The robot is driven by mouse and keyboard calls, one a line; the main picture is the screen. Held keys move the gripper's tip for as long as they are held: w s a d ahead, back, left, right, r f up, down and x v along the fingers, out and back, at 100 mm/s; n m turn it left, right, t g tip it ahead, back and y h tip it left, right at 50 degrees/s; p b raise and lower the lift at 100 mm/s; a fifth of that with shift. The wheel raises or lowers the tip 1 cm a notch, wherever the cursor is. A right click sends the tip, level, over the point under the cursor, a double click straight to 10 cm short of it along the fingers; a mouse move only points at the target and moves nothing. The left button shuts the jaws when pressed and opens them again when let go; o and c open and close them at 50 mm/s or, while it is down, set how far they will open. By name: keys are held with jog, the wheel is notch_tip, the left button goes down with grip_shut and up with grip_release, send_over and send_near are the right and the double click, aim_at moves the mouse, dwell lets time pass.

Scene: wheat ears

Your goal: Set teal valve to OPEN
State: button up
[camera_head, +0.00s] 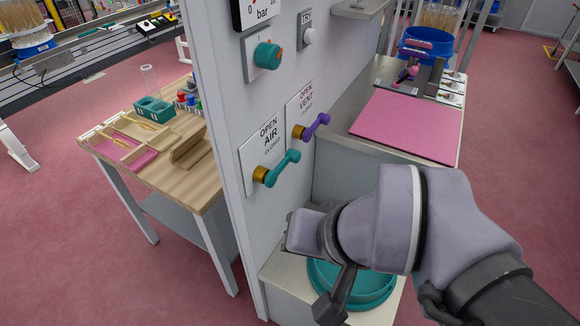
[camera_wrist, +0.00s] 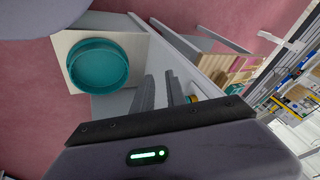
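The teal valve (camera_head: 279,168) is a lever on a brass hub on the upright grey panel, by a label reading OPEN, AIR, CLOSED. Its lever points right and slightly up in the head view. In the wrist view a bit of brass (camera_wrist: 192,99), likely its hub, shows just right of the fingers. My gripper (camera_wrist: 158,90) has its two dark fingers apart with nothing visible between them. In the head view my wrist is below and right of the valve, apart from it, and the fingers are largely hidden.
A purple valve (camera_head: 311,126) labelled VENT sits up and right of the teal one. A teal knob (camera_head: 268,55) and a white TRY knob (camera_head: 308,36) are higher on the panel. A teal round basin (camera_head: 372,286) is below my arm. A wooden table (camera_head: 196,180) stands left.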

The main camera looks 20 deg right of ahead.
jog(key=shift+w+m+g+p, duration=0.2)
jog(key=shift+m+g+p, duration=0.2)
jog(key=shift+g+p, duration=0.15)
grip_shut()
jog(key=w+d+f+m+g+y+p, duration=0.1)
jog(key=w+f+m+g+y+p, duration=0.1)
jog(key=w+m+y+p, duration=0.4)
jog(key=w+d+f+m+g+y+p, duration=0.2)
jog(key=w+f+m+y+p, duration=0.1)
jog(key=w+m+y, duration=0.3)
jog(key=w+d+f+m+t+p, duration=0.4)
jog(key=d+f+m+t, duration=0.6)
jog(key=m+t, duration=0.3)
jog(key=shift+d+f+m+t, duration=0.3)
jog(key=shift+f+t, duration=0.6)
jog(key=shift+t, duration=0.15)
